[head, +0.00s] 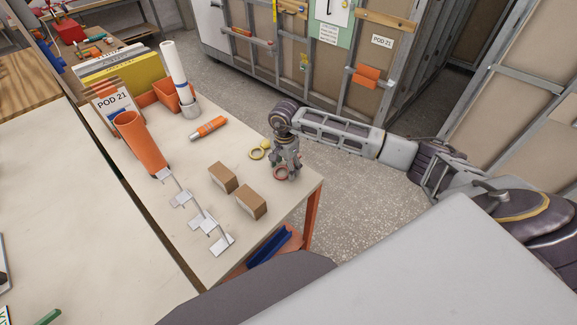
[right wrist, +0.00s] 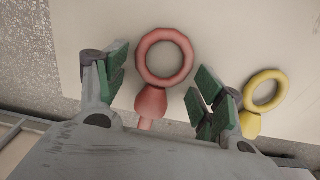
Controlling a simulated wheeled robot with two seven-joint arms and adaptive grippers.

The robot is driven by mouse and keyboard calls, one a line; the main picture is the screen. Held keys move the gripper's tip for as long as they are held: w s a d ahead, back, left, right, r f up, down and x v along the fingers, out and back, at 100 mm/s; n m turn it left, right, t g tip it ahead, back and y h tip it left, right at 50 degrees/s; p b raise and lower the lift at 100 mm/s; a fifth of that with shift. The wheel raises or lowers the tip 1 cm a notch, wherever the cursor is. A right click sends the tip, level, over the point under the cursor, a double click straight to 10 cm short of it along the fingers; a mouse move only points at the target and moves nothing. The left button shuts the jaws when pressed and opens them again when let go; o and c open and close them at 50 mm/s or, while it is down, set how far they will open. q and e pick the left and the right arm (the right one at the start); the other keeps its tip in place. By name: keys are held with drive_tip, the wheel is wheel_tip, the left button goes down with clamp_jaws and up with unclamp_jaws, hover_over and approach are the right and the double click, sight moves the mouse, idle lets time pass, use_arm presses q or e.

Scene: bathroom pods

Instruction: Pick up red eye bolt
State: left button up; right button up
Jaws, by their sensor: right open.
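The red eye bolt (head: 281,173) lies on the white table near its right edge, partly hidden by my right gripper (head: 288,168). In the right wrist view the red eye bolt (right wrist: 151,103) shows its ring and collar, and its shank runs out of sight under the gripper body. My right gripper (right wrist: 158,92) is open, with one green-padded finger on each side of the bolt's collar and nothing held. I cannot tell how high the fingertips are above the table. My left gripper is in neither view.
A yellow eye bolt (right wrist: 262,97) lies close beside the right finger; it also shows in the head view (head: 258,152). Two cardboard boxes (head: 223,177) stand nearby.

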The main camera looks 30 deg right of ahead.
sight(285, 168)
drive_tip(key=shift+c, duration=0.5)
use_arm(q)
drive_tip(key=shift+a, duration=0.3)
use_arm(e)
drive_tip(key=c, duration=1.1)
drive_tip(key=shift+r, duration=0.1)
wheel_tip(285, 168, up, 8)
drive_tip(key=shift+r+b, duration=0.15)
drive_tip(key=shift+b, duration=0.45)
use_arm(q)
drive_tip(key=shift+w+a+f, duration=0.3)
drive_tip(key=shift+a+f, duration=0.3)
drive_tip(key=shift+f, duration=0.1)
use_arm(e)
drive_tip(key=shift+r, duration=0.8)
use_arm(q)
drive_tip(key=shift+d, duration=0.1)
